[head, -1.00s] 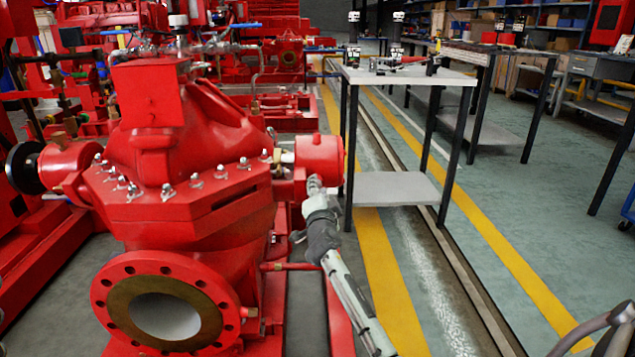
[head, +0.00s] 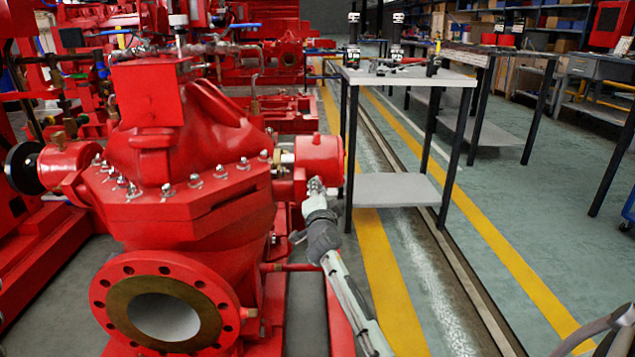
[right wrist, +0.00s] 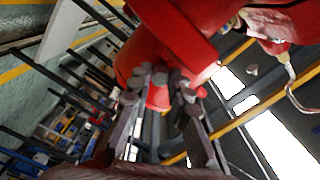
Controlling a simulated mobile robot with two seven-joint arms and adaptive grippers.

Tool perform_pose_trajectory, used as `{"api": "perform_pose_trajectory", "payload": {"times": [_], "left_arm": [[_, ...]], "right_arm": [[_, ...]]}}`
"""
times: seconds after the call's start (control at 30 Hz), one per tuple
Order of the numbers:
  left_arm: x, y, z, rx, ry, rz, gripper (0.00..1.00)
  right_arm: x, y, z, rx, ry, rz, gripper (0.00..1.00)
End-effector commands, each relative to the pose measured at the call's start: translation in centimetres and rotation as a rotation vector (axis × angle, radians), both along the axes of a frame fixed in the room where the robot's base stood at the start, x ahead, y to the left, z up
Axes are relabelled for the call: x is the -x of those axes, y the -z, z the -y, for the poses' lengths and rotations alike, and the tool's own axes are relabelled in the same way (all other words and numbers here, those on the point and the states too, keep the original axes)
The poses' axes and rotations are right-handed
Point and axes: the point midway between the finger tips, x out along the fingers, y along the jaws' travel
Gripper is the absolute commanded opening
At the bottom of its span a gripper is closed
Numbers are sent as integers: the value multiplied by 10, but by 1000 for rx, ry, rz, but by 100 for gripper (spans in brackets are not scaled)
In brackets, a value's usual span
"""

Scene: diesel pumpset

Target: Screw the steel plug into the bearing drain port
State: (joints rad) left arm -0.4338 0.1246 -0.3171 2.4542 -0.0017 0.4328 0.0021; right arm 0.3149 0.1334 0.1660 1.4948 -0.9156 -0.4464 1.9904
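The red bearing housing (head: 319,158) sticks out at the right end of the red pump (head: 190,190). The drain port cannot be made out. My right gripper (head: 316,186) is at the lower edge of the housing, its arm coming up from below. In the right wrist view the right gripper (right wrist: 160,80) has its fingers spread at the knuckles, and the tips come close together against the red housing (right wrist: 160,98). A small grey shape shows between the tips; I cannot tell whether it is the steel plug or part of the fingers.
A grey-topped table (head: 408,77) with tools stands behind and right of the housing. A thin red pipe (head: 292,267) runs low beside the arm.

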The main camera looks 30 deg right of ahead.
Motion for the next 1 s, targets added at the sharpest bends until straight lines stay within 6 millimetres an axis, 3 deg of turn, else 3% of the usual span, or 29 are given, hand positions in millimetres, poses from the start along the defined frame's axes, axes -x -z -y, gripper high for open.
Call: {"api": "perform_pose_trajectory", "payload": {"times": [1.0], "left_arm": [[0, 11, 0, 0, 0, 0, 40]], "right_arm": [[-1, 1, 0, -2, 0, 1, 0]]}}
